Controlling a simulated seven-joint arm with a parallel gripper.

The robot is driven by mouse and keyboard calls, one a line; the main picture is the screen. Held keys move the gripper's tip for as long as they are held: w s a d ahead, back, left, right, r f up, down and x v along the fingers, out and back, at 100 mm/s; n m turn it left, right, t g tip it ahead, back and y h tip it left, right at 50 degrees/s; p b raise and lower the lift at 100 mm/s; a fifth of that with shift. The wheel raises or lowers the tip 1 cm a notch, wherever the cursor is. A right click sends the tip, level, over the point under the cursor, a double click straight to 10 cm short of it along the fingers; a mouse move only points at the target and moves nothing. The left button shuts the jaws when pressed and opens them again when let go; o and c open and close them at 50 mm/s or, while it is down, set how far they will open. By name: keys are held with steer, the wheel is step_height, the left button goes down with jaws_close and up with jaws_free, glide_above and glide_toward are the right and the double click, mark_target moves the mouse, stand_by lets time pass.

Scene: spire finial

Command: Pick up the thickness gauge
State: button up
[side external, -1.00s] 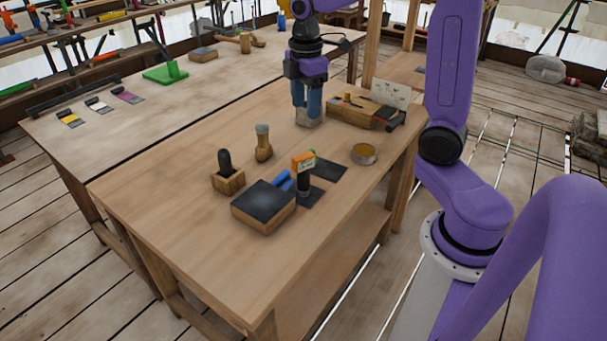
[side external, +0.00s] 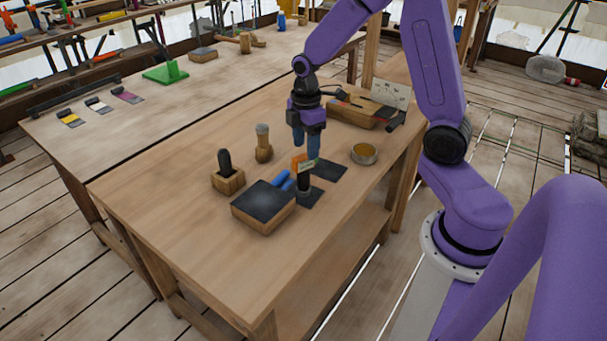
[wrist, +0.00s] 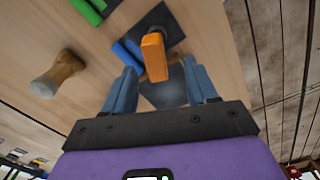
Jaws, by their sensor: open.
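The thickness gauge appears to be the upright tool with an orange head (side external: 303,165) and a dark lower part, standing on a dark pad (side external: 313,196). In the wrist view its orange head (wrist: 154,55) shows between my fingers, nearer the left one. My gripper (side external: 306,150) points down, just above and behind the orange head in the side view. In the wrist view my gripper (wrist: 160,78) is open, with its two blue fingers apart and nothing held. I cannot tell whether a finger touches the gauge.
Blue rollers (side external: 282,180) lie close to the gauge, beside a dark-topped block (side external: 263,206). A wooden-handled brush (side external: 263,145), a wooden holder with a dark handle (side external: 227,175) and a round tin (side external: 364,153) stand around. The bench front (side external: 190,240) is clear.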

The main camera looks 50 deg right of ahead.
mark_target(303, 156)
steer(key=shift+w+f, duration=0.2)
steer(key=shift+f, duration=1.15)
steer(key=shift+w+f, duration=0.15)
steer(key=shift+f, duration=1.15)
jaws_close()
